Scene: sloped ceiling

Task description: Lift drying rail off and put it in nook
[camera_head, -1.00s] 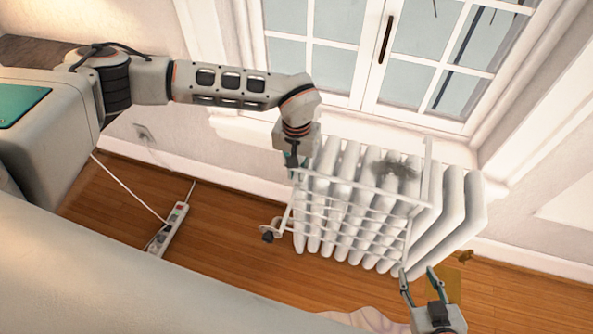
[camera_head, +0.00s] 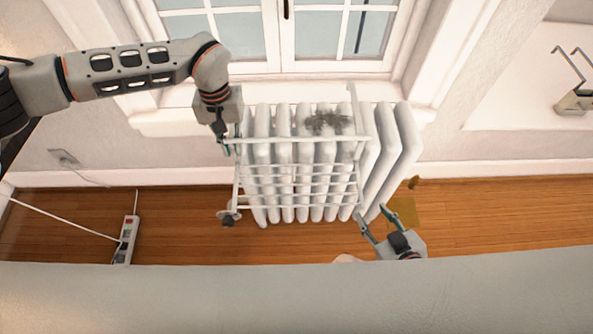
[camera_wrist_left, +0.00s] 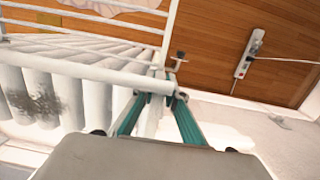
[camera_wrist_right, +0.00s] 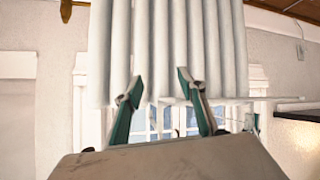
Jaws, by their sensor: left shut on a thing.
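The drying rail (camera_head: 297,176) is a white wire rack at the front of the white radiator (camera_head: 398,150) below the window. I cannot tell whether it still bears on the radiator. My left gripper (camera_head: 226,146) is shut on the rail's upper left corner; the left wrist view shows the rail (camera_wrist_left: 100,72) between the fingers (camera_wrist_left: 160,97). My right gripper (camera_head: 375,217) is open and empty by the rail's lower right corner. In the right wrist view its spread fingers (camera_wrist_right: 158,85) face the radiator fins (camera_wrist_right: 170,45). I cannot identify the nook with certainty.
A white recess or ledge (camera_head: 510,105) lies at the right, with a grey hooked object (camera_head: 575,100) on it. A power strip (camera_head: 127,240) with a cable lies on the floor at left. A brown-yellow patch (camera_head: 405,211) is right of the radiator. Wooden floor (camera_head: 490,210) is clear at right.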

